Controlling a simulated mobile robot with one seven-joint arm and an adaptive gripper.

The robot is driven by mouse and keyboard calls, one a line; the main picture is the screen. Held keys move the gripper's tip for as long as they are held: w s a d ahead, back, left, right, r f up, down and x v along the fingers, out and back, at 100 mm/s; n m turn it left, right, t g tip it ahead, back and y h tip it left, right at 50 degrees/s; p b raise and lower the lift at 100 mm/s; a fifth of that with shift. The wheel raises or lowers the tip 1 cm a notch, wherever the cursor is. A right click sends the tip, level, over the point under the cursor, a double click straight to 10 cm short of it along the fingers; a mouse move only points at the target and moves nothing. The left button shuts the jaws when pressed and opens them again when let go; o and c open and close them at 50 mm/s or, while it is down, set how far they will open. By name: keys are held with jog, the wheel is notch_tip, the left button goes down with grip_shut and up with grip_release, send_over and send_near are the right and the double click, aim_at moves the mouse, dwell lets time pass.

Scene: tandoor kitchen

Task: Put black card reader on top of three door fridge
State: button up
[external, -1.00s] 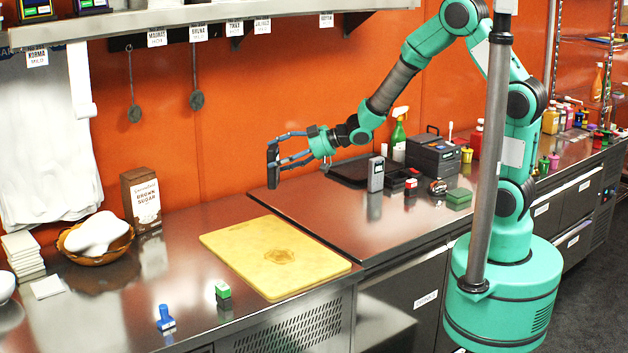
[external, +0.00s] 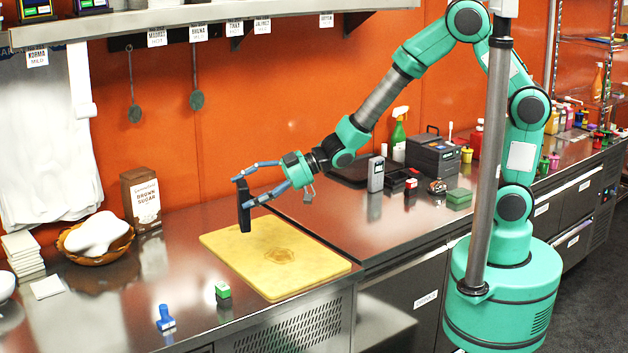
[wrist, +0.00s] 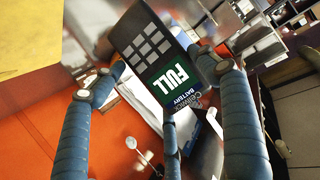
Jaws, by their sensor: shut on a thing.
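The black card reader (external: 244,208) is held upright in my gripper (external: 246,188), above the back left part of the yellow cutting board. In the wrist view the card reader (wrist: 158,52) shows its grey keypad and a green screen reading "FULL BATTERY". The fingers of my gripper (wrist: 162,72) are shut on its sides. A steel-topped under-counter unit with a vent grille (external: 295,328) stands below the board, and a labelled front (external: 400,305) is to its right. I cannot tell which unit is the three door fridge.
The yellow cutting board (external: 325,268) lies on the counter. A green stamp-like item (external: 223,291) and a blue one (external: 165,318) stand in front. A bread basket (external: 75,245) and brown sugar box (external: 141,200) are left. Bare steel (external: 340,215) lies right of the board.

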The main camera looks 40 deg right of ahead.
jog(key=shift+s+a+f, duration=0.2)
jog(key=shift+s+a, duration=0.3)
jog(key=shift+s, duration=0.15)
notch_tip(320, 180, down, 11)
jog(key=shift+w, duration=0.2)
jog(key=shift+r, duration=0.1)
jog(key=w+a+f+b, duration=0.1)
jog(key=w+a+b, duration=0.1)
jog(key=w+a, duration=0.8)
jog(key=shift+x, duration=0.95)
jog(key=shift+s+a+r, duration=0.1)
jog(key=shift+s+a, duration=0.05)
jog(key=shift+f+b, duration=0.75)
jog(key=shift+f, duration=0.95)
jog(key=shift+f, duration=0.1)
jog(key=o, duration=2)
jog(key=shift+f, duration=0.1)
jog(key=shift+c, duration=0.2)
